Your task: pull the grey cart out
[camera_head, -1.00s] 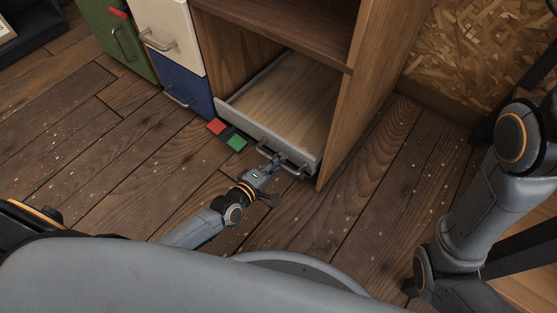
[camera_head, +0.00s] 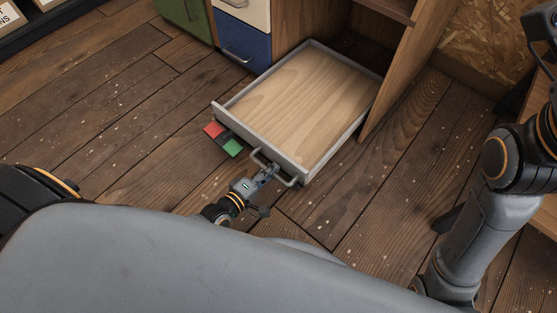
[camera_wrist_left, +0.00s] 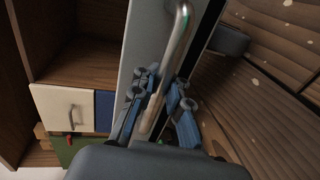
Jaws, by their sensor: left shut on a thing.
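The grey cart (camera_head: 288,155) is a low tray with grey walls and a bare wooden floor. It stands well out from the wooden cabinet, its back end still near the cabinet opening. My left gripper (camera_head: 268,172) is shut on the bar handle (camera_head: 291,182) on the cart's front. In the left wrist view the fingers (camera_wrist_left: 155,95) sit on both sides of the metal handle (camera_wrist_left: 172,62). My right arm (camera_head: 480,215) is at the right; its gripper is out of the picture.
Blue (camera_head: 243,45) and green (camera_head: 186,17) cabinet fronts stand behind. A wooden piece (camera_head: 540,190) is at the right. Floor to the left is clear.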

